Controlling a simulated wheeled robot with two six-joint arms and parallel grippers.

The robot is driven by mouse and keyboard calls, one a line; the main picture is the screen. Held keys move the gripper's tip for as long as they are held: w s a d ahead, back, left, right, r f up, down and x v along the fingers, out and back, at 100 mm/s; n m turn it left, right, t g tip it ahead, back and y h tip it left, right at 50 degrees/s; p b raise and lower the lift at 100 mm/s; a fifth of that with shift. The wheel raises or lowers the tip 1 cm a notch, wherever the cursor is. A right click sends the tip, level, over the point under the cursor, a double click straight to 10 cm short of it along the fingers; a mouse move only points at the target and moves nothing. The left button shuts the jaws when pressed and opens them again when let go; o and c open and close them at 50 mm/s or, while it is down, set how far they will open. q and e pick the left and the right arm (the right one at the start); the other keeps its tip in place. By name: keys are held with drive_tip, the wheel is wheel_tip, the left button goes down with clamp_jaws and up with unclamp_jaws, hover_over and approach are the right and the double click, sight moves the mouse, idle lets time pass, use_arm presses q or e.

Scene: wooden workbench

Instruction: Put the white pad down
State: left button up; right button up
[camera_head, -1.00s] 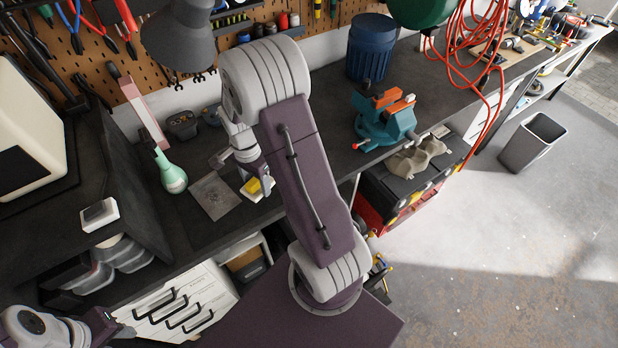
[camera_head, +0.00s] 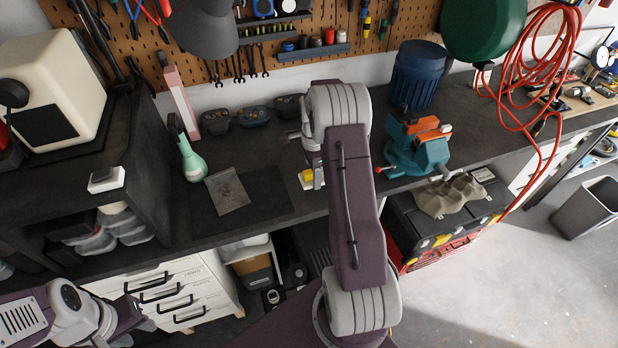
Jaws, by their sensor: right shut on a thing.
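The white pad (camera_head: 304,184) shows as a small white piece with a yellow block (camera_head: 307,175) against it, in the middle of the head view. My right gripper (camera_head: 316,179) is shut on it, over the front part of the dark workbench. My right arm and wrist hide part of the pad and the fingertips. I cannot tell whether the pad touches the bench top. My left gripper (camera_head: 140,328) is low at the left, in front of the white drawers and far from the pad; its fingers are too unclear to tell their opening.
A teal vise (camera_head: 416,150) and blue bin (camera_head: 417,75) stand to the right. Dark bench top (camera_head: 270,190) is clear between sheet and pad.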

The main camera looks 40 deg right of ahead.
sight(305, 172)
drive_tip(key=w, duration=0.1)
drive_tip(key=w+f, duration=0.1)
drive_tip(key=w, duration=0.1)
drive_tip(key=shift+a+f, duration=0.2)
drive_tip(key=shift+f, duration=0.05)
drive_tip(key=shift+w+a+f, duration=0.1)
drive_tip(key=shift+w+a, duration=0.05)
drive_tip(key=shift+w, duration=0.1)
drive_tip(key=shift+s+f+p, duration=0.1)
drive_tip(key=shift+f+p, duration=0.05)
drive_tip(key=shift+p, duration=0.15)
drive_tip(key=f, duration=0.1)
drive_tip(key=f+p, duration=0.1)
drive_tip(key=shift+s+f, duration=0.3)
drive_tip(key=shift+f, duration=0.4)
drive_tip(key=shift+w+d+f, duration=0.15)
drive_tip(key=shift+d, duration=0.05)
use_arm(q)
drive_tip(key=shift+w+a+r, duration=0.15)
drive_tip(key=shift+r, duration=0.25)
drive_tip(key=shift+w+a+r, duration=0.15)
drive_tip(key=shift+r, duration=0.25)
use_arm(e)
drive_tip(key=shift+w+a, duration=0.1)
